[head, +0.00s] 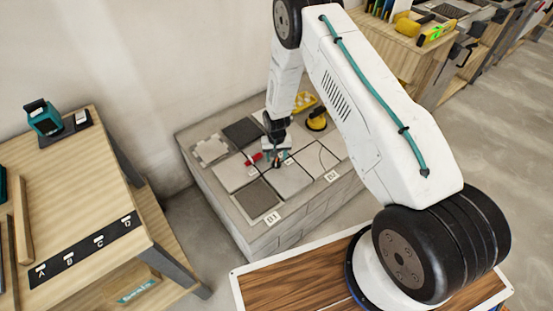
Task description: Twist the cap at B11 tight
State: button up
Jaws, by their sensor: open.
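The tiled block (285,230) stands against the wall, with labels B1 (272,217) and B2 (332,176) along its front edge. My gripper (276,160) reaches down over the middle of the tiles, close above a joint between them. A small teal-and-dark piece (284,156) shows right beside the fingers; I cannot tell whether it is the cap at B11. A small red piece (253,160) lies just left of the gripper. The jaws are tiny in this view, and the spot beneath them is partly hidden. I cannot see whether they touch anything.
A yellow-and-black suction-cup-like tool (316,119) and a yellow item (305,100) sit at the block's back. A wooden bench (75,195) at left bears a black strip lettered A, B, C, D (84,250) and a teal tool (43,118). Shelving stands back right; the right floor is clear.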

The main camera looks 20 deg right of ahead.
notch_tip(320, 180, up, 6)
jog(key=shift+f, duration=0.15)
dwell(0.5)
